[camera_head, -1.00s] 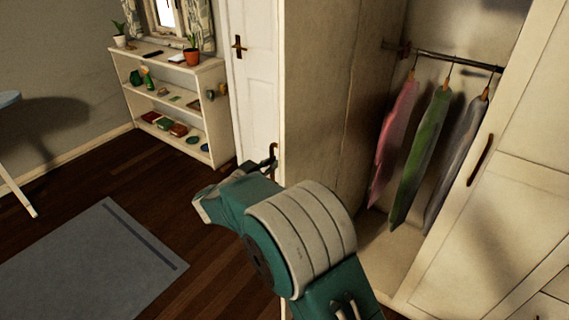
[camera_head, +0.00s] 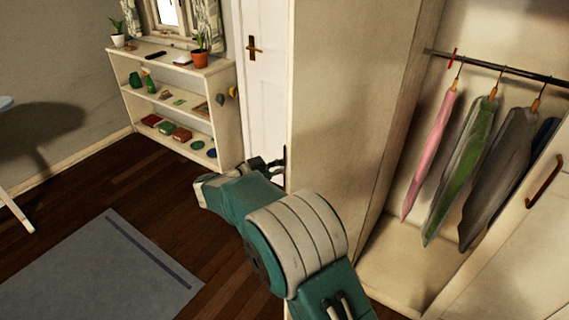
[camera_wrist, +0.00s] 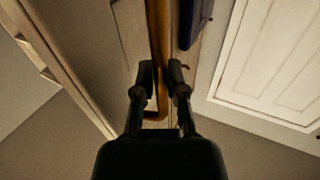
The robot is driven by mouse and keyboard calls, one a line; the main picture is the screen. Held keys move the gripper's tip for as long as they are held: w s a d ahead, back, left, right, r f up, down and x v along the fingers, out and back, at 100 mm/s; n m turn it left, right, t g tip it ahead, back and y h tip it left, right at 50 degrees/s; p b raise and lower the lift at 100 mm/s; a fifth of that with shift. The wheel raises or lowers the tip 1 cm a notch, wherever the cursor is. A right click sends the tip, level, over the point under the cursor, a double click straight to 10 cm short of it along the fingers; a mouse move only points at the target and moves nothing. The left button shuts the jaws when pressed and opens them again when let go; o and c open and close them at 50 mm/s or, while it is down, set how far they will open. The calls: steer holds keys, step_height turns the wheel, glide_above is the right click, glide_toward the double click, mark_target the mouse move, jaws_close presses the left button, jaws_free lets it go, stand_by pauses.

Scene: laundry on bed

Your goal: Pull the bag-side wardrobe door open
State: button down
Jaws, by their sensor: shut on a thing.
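The wardrobe door (camera_head: 345,110) on the left stands swung open, its broad face turned to me in the head view. My gripper (camera_head: 268,165) is at that door's free edge. The wrist view shows my gripper (camera_wrist: 161,75) with its fingers on both sides of a long, brownish door handle (camera_wrist: 157,30), shut on it. The handle is largely hidden in the head view. I cannot make out a bag for sure.
Pink, green and grey garments (camera_head: 470,165) hang from a rail (camera_head: 500,68) inside the wardrobe. A white room door (camera_head: 258,90) and low shelf (camera_head: 170,60) stand beyond my gripper. A grey rug (camera_head: 95,270) lies on open wooden floor at left.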

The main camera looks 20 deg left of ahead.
stand_by(0.4)
steer(key=c, duration=0.7)
jaws_free()
steer(key=shift+a, duration=0.1)
steer(key=v, duration=1.2)
steer(key=shift+w, duration=0.1)
